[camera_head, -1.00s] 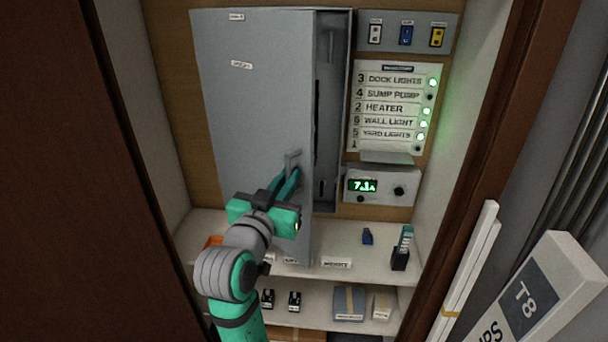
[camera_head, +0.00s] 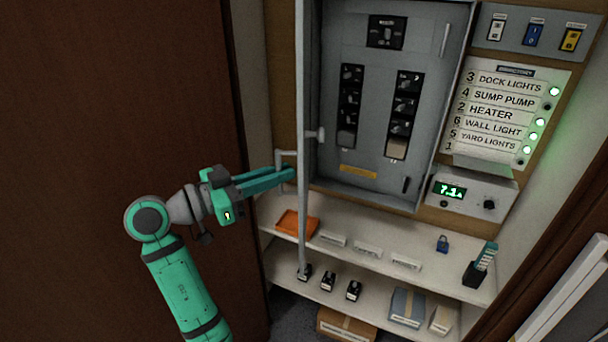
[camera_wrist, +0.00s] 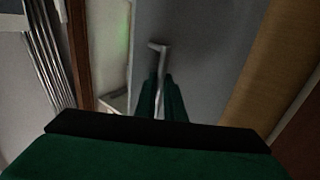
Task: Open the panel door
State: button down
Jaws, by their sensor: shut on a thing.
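The grey panel door (camera_head: 303,90) stands wide open, seen nearly edge-on at the left side of the panel (camera_head: 427,120). The panel's inside shows two dark columns of breakers and a yellow label. My gripper (camera_head: 288,176) is at the left of the door, shut on the door handle (camera_head: 283,154). In the wrist view, the fingers (camera_wrist: 162,98) are closed around the metal handle (camera_wrist: 160,50), with the grey door face (camera_wrist: 200,50) behind it. The fingers hide the handle's lower part.
A shelf (camera_head: 375,262) below the panel holds an orange tray (camera_head: 297,224), a blue padlock (camera_head: 442,243) and small label plates. Switches, a directory board (camera_head: 505,110) and a meter box (camera_head: 470,192) are at the right. A brown wooden wall (camera_head: 110,90) stands at the left.

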jog(key=shift+w+a+m+g+h, duration=0.15)
jog(key=shift+w+a+m+g, duration=0.15)
jog(key=shift+a, duration=0.4)
jog(key=shift+w+a+m+g+h, duration=0.2)
jog(key=shift+a+g, duration=0.15)
jog(key=shift+a, duration=0.3)
jog(key=shift+w+a+m+g+h, duration=0.2)
jog(key=shift+a+g, duration=0.15)
jog(key=shift+a, duration=0.35)
jog(key=c, duration=2.1)
grip_release()
jog(key=shift+s, duration=0.1)
